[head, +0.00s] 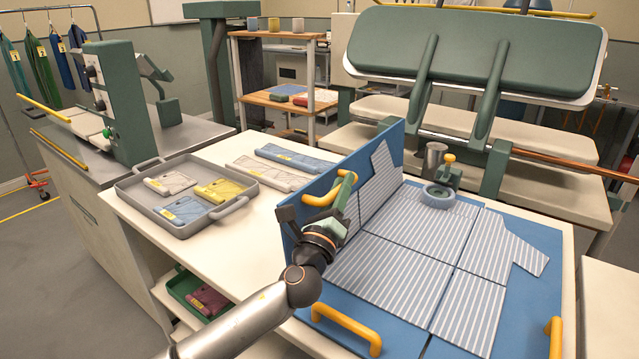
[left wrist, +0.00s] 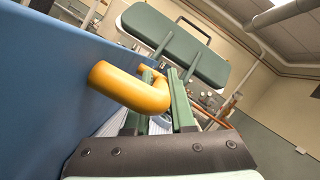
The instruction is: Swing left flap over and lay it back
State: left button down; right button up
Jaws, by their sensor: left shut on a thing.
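The blue folding board (head: 540,312) lies on the table with a grey-striped shirt (head: 405,230) spread on it. Its left flap (head: 300,222) stands up steeply, with part of the striped shirt against its inner face. A yellow handle (head: 318,200) is on the flap; it also shows in the left wrist view (left wrist: 128,88), sticking out from the blue panel. My left gripper (head: 345,190) is shut on this handle, with its green fingers (left wrist: 165,105) around it. The arm hides the flap's lower near part. My right gripper is not in view.
A grey tray (head: 228,208) with folded garments stands left of the board. A round blue weight (head: 438,195) sits on the board's far edge. A green press (head: 475,50) stands behind.

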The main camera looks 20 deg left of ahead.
pick_arm(q)
jog(key=s+d+f+m+h+b, duration=0.2)
jog(key=d+f+m+h, duration=0.1)
jog(key=d+m, duration=0.4)
jog(key=shift+s+d+m+h, duration=0.3)
jog(key=shift+s+d, duration=0.05)
jog(key=shift+d, duration=0.15)
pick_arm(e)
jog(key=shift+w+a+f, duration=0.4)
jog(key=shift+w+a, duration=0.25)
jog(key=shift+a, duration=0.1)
pick_arm(q)
jog(key=c, duration=1.1)
grip_release()
jog(key=shift+o, duration=0.2)
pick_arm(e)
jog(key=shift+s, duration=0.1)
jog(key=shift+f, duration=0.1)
